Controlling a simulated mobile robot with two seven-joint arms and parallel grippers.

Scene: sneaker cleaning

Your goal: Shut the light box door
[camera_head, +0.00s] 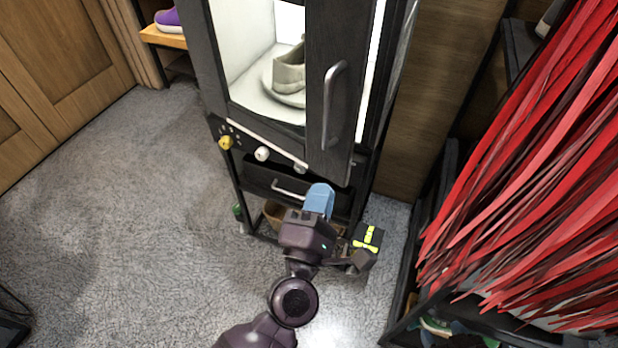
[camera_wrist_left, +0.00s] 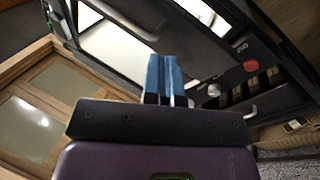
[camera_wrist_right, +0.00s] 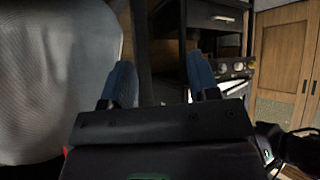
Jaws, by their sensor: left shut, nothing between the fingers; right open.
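The light box (camera_head: 216,60) is a tall dark cabinet with a bright white inside. Its dark door (camera_head: 345,50) stands ajar towards me at the right side of the opening, with a vertical metal handle (camera_head: 333,105). A pale sneaker (camera_head: 290,70) on a round white plate (camera_head: 290,97) shows in the gap. My left gripper (camera_head: 319,200) is shut and empty, below the door's lower edge in front of the drawer. Its blue fingers (camera_wrist_left: 160,80) are together in the left wrist view, with the light box beyond. My right gripper (camera_wrist_right: 160,85) is open and empty in its wrist view.
Knobs (camera_head: 262,154) and a drawer with a handle (camera_head: 290,190) sit below the opening. A dark object with yellow markings (camera_head: 368,238) is right of my left gripper. Red strips (camera_head: 530,150) hang at the right. Carpet (camera_head: 110,220) is clear at the left.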

